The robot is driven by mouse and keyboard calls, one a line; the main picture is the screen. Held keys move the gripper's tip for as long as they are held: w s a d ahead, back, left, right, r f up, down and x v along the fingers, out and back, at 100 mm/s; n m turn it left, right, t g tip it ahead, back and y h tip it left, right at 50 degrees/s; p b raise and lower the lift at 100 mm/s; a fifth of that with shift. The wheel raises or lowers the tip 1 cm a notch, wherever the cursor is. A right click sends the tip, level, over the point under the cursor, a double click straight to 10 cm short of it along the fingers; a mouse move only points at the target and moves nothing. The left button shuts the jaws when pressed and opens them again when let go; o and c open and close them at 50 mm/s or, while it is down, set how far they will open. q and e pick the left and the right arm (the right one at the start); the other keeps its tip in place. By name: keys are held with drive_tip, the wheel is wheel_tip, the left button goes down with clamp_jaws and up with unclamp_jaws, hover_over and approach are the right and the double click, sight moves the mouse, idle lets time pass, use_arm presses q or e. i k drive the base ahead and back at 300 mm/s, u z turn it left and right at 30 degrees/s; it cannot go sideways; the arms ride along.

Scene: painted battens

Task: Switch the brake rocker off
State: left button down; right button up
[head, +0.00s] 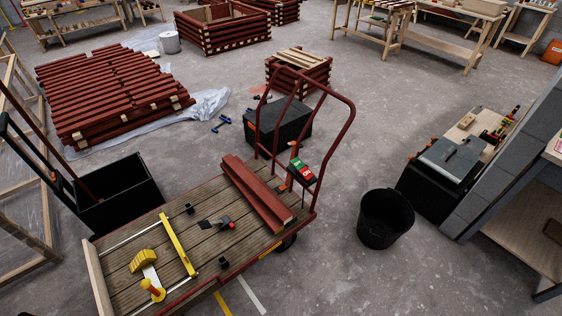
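A small dark box with a green and a red part, which looks like the brake rocker (302,170), sits at the handle end of the flatbed trolley (150,222). It is beside the red tubular push handle (346,122). The green part is at its far left and the red part at its near right. Which side is pressed down is too small to tell. Neither of my grippers shows in the head view, so nothing of mine is seen touching the rocker.
Red battens (256,195) lie on the trolley deck close to the rocker. A yellow level (178,244), a yellow-handled tool (144,262) and small black pieces also lie there. A black bucket (385,218) stands right of the trolley, with clear floor between.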

sight(296, 163)
drive_tip(key=u, duration=0.3)
drive_tip(key=i, duration=0.8)
drive_tip(key=z, duration=0.65)
drive_tip(key=i, duration=0.6)
drive_tip(key=z, duration=0.65)
